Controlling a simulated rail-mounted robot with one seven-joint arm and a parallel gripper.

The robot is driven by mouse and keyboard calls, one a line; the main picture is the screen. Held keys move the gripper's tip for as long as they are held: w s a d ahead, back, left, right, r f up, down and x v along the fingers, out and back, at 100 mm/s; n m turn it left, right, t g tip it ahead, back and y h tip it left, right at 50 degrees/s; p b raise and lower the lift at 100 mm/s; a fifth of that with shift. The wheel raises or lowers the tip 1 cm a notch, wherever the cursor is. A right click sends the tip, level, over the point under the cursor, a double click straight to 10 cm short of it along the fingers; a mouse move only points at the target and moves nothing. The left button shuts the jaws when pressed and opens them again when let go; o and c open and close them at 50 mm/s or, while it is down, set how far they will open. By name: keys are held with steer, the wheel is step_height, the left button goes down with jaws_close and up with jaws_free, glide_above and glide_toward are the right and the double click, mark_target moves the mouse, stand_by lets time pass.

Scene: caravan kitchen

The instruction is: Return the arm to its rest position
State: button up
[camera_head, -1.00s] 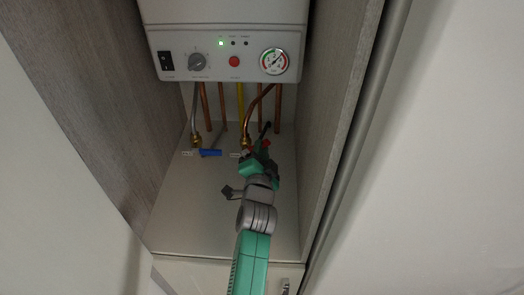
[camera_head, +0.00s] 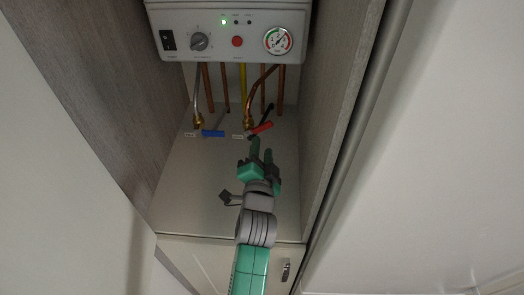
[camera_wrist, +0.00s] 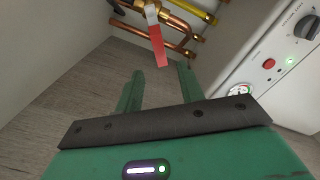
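My gripper (camera_head: 261,152) is in the cupboard below the boiler, its fingers pointing toward the pipes. In the wrist view its two green fingers (camera_wrist: 158,85) stand apart with nothing between them. A valve with a red lever (camera_head: 262,128) sits just beyond the fingertips. In the wrist view the red lever (camera_wrist: 157,45) lies ahead of the fingers, and a gap seems to show between them. My arm reaches in from the bottom of the head view.
The white boiler (camera_head: 228,30) hangs above, with a knob, a red button and a gauge (camera_head: 277,40). A blue-lever valve (camera_head: 213,133) is to the left. Copper pipes (camera_head: 281,85) run down behind. Wood-grain side walls (camera_head: 335,100) stand close on both sides.

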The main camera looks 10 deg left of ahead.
steer(key=shift+s, duration=0.55)
